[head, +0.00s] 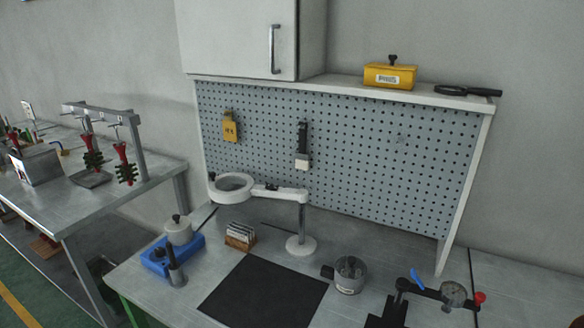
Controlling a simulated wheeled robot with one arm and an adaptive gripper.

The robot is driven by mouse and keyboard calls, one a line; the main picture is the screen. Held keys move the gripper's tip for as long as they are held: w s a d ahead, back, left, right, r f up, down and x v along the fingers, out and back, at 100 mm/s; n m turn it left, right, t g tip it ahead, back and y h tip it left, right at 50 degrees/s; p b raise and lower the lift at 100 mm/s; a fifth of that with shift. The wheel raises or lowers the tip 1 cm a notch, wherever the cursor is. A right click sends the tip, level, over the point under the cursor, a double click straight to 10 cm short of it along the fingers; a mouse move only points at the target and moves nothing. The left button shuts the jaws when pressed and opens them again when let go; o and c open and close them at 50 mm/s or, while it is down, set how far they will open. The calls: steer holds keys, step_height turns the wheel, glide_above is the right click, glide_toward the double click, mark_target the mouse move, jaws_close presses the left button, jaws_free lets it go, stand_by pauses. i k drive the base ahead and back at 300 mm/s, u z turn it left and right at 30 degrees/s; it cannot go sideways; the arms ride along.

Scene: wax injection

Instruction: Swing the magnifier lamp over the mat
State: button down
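The magnifier lamp (233,187) has a white ring head on a jointed white arm. The arm points left from the post, so the ring hangs over the left back of the bench, above and behind the blue unit. The black mat (264,295) lies flat at the front of the bench, with nothing on it that I can see. My gripper is not in view.
A pegboard (350,160) closes the back. A cabinet (240,35) hangs above. Another table (110,195) stands left.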

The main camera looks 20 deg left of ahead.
mark_target(301, 195)
steer(key=z, duration=0.05)
steer(key=k, duration=0.5)
steer(key=u, duration=0.8)
steer(key=i, duration=0.4)
steer(key=u, duration=0.8)
steer(key=k, duration=0.35)
steer(key=u, duration=1.25)
steer(key=i, duration=0.85)
steer(key=z, duration=1.25)
steer(key=i, duration=0.6)
steer(key=z, duration=0.65)
